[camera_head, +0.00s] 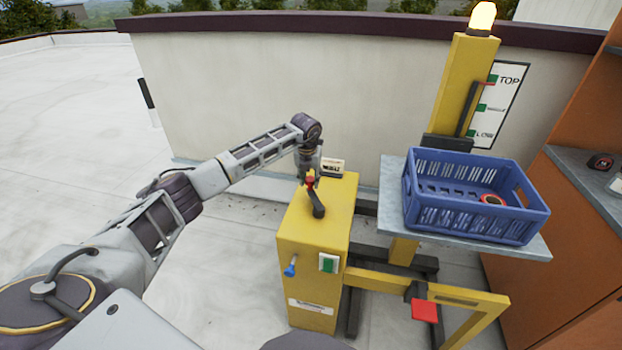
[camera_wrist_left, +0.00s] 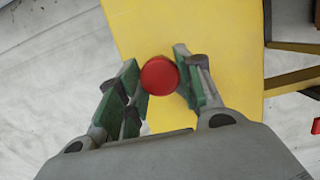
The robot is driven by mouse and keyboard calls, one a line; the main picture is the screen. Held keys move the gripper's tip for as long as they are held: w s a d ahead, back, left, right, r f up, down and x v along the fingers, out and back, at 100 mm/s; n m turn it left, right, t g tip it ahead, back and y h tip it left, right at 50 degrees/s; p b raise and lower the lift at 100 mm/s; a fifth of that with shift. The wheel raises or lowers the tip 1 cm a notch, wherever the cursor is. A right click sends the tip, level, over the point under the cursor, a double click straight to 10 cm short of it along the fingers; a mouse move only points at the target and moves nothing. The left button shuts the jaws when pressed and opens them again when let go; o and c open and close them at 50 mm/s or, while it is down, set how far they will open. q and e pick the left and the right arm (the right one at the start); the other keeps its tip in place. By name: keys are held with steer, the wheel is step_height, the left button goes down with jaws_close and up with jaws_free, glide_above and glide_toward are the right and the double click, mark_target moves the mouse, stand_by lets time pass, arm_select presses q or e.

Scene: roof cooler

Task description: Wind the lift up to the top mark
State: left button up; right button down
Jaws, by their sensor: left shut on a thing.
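A yellow winch box (camera_head: 312,235) stands on the roof, with a dark crank arm (camera_head: 317,205) on its top. My left gripper (camera_head: 309,172) is over the box, its fingers closed around the crank's red knob (camera_wrist_left: 160,76). The lift has a yellow mast (camera_head: 466,75) and a grey platform (camera_head: 391,190) carrying a blue crate (camera_head: 475,215). A white mark board (camera_head: 500,105) shows TOP, a middle mark and LOW. The lift's red pointer (camera_head: 486,84) is close to the green TOP mark (camera_head: 493,78), seemingly just below it. My right gripper is out of view.
The box front has a blue-handled lever (camera_head: 290,267) and a green switch (camera_head: 328,263). A red pedal (camera_head: 424,310) sits low beside the lift frame. An amber lamp (camera_head: 482,16) tops the mast. An orange cabinet (camera_head: 560,240) stands at right; open roof floor lies left.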

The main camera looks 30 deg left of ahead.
arm_select(q)
steer(key=shift+a+r, duration=0.3)
steer(key=shift+a, duration=0.4)
steer(key=shift+s+a+p, duration=0.4)
steer(key=shift+s+a, duration=0.1)
steer(key=shift+s, duration=0.15)
steer(key=shift+s+f, duration=0.1)
steer(key=shift+s, duration=0.05)
steer(key=shift+s+a, duration=0.1)
steer(key=o, duration=0.7)
steer(key=shift+s, duration=0.1)
steer(key=o, duration=0.4)
steer(key=shift+a+f, duration=0.1)
steer(key=shift+a, duration=0.05)
steer(key=shift+s+d+f, duration=0.1)
steer(key=shift+d, duration=0.15)
steer(key=shift+d, duration=0.1)
